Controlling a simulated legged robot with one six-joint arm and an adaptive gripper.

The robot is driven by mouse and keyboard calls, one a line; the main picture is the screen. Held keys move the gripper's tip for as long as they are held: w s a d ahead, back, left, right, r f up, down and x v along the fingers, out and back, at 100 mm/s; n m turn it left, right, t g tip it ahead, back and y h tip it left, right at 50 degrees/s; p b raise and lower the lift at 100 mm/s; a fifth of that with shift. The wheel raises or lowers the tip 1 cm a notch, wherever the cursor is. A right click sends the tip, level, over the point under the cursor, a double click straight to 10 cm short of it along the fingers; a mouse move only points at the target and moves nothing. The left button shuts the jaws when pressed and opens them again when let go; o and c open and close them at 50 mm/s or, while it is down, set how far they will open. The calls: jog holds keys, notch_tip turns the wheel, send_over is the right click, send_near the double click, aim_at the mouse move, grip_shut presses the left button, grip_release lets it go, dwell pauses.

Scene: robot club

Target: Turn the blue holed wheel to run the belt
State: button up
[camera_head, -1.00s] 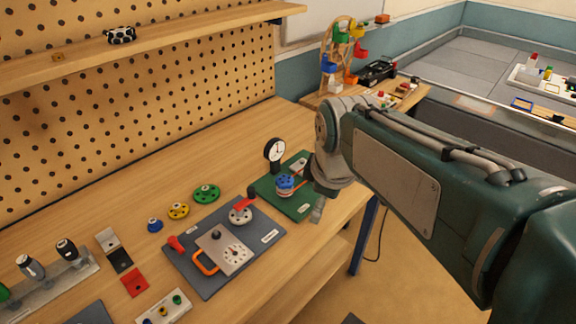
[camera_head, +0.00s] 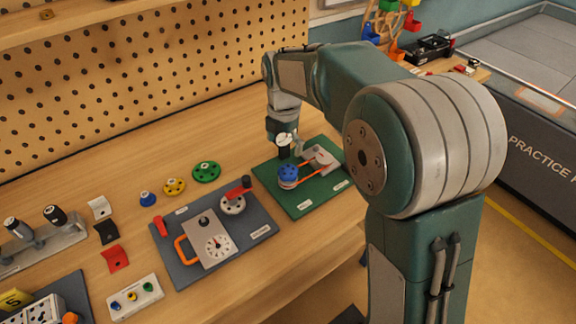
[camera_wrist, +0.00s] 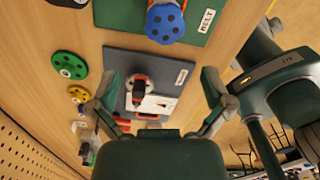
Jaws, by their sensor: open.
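The blue holed wheel (camera_head: 288,174) stands on the green board (camera_head: 305,208) on the bench. An orange-red belt (camera_head: 314,168) runs from under it to the right, toward a pale plate (camera_head: 321,156). In the wrist view the wheel (camera_wrist: 160,24) is near the top edge, beside the BELT label (camera_wrist: 207,20). My gripper (camera_wrist: 158,82) is open and empty there, its fingers wide apart, with the wheel beyond the tips and not between them. In the head view my gripper (camera_head: 282,127) is behind the wheel, above the bench; its fingertips are hard to make out.
A grey board (camera_head: 257,246) with a dial plate and red-handled crank lies at left. Green (camera_head: 206,171), yellow (camera_head: 174,187) and small blue (camera_head: 147,199) knobs sit on the bench. The pegboard (camera_head: 120,80) bounds the back.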

aim_at(288, 170)
jog(key=f, duration=0.3)
jog(key=d+f, duration=0.1)
jog(key=f, duration=0.3)
jog(key=shift+d+f, duration=0.15)
jog(key=shift+d, duration=0.05)
jog(key=shift+a+f, duration=0.1)
jog(key=shift+f, duration=0.5)
jog(key=shift+a, duration=0.45)
jog(key=shift+d, duration=0.2)
jog(key=c, duration=1)
jog(key=shift+d, duration=0.15)
